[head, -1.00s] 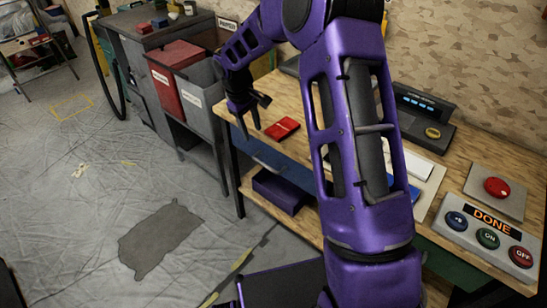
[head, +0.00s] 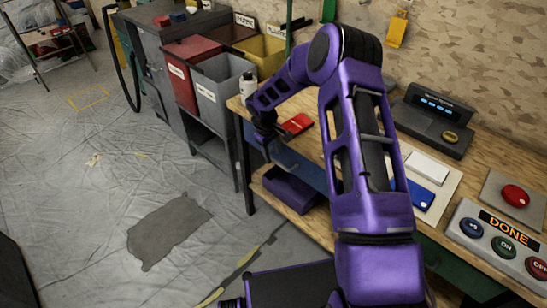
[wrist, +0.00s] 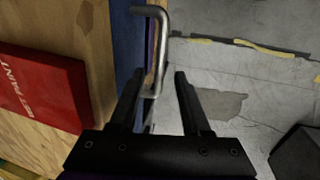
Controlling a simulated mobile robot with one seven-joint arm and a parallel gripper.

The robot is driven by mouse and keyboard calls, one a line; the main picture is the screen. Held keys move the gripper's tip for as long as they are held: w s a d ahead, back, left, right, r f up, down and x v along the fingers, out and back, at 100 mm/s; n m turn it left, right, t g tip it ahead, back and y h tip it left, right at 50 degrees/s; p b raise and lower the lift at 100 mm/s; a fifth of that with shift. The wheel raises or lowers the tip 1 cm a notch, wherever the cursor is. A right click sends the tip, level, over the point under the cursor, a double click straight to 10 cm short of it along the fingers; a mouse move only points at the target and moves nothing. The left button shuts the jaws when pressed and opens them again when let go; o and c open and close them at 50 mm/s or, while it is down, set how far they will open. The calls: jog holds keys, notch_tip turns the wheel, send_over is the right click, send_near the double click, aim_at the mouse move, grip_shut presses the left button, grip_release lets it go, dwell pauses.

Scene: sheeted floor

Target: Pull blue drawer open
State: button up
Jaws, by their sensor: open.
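The blue drawer (head: 300,165) is under the wooden worktop, with part of its front hidden by my arm. In the wrist view its blue front (wrist: 128,45) is a narrow strip along the table edge. A grey metal bar handle (wrist: 161,45) stands out from it. My gripper (wrist: 158,78) is open, with the handle's lower part between its two fingers. I cannot tell whether either finger touches the handle. In the head view my gripper (head: 266,146) is at the worktop's left edge, beside the drawer front.
A red box (head: 297,124) lies on the worktop close to my gripper. Grey and red bins (head: 222,90) stand to the left. A button panel (head: 500,240) is at right.

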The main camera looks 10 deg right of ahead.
jog(key=shift+w+d+f, duration=0.1)
jog(key=shift+d+f, duration=0.05)
jog(key=shift+f, duration=0.9)
grip_shut()
dwell(0.7)
